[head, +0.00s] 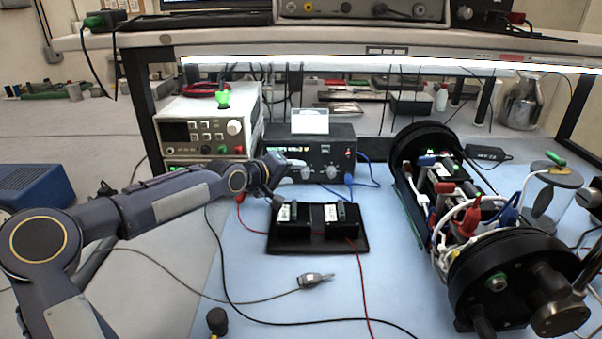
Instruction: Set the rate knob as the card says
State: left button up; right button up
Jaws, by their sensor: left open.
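A black instrument box (342,153) stands at the back of the blue mat, with two knobs low on its front. The right knob (331,172) is in clear view. The left knob (305,173) is beside the tips of my left gripper (283,172). My left gripper is open and reaches in from the left in front of the box's left part. I cannot tell whether it touches the left knob. A white card (310,121) stands on top of the box; its writing is too small to read. My right gripper is not in view.
A black tray (320,247) with two black blocks lies in front of the box. An opened black cylinder (487,263) full of wired parts fills the right side. A white power supply (212,120) stands at back left. Loose cables (362,285) cross the mat.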

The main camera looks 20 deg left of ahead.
aim_at(301, 173)
pick_arm(q)
jog(key=shift+x, duration=1.8)
grip_shut()
